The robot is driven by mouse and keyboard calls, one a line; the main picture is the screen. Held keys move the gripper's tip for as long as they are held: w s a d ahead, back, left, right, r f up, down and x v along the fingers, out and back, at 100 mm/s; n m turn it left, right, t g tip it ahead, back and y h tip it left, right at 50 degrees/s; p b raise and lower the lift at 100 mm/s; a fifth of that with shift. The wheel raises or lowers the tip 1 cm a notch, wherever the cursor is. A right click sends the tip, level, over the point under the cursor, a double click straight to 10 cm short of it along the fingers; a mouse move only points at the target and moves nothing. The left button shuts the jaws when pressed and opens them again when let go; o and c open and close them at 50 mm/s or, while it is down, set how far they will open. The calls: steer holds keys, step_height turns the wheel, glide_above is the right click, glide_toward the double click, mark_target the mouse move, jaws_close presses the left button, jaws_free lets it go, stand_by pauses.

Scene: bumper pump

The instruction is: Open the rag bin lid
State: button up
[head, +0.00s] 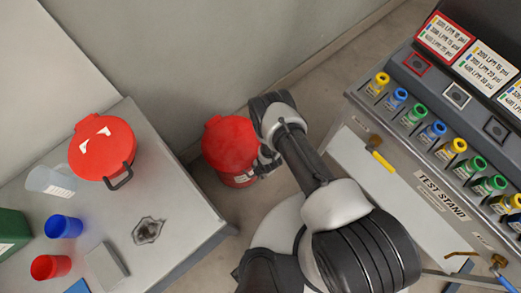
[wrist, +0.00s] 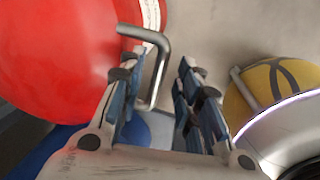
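A red round bin (head: 230,145) with a closed red lid stands on the floor beside the workbench, just left of my gripper (head: 266,162). I take it to be the rag bin. In the wrist view the red lid (wrist: 60,60) fills the upper left, with a pale label on its side. A bent grey metal lever (wrist: 158,50) sticks out from the bin's side and runs down between the fingers. My gripper (wrist: 160,78) is open around this lever, with a gap on the right. Whether the left finger touches it I cannot tell.
The workbench (head: 180,210) at left holds a second red lidded can (head: 102,148), cups and a green box. The test stand (head: 430,180) with coloured fittings is at right. In the wrist view a yellow round object (wrist: 275,85) lies right of the fingers.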

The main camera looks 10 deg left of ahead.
steer(key=shift+c, duration=0.3)
jaws_close()
stand_by(0.4)
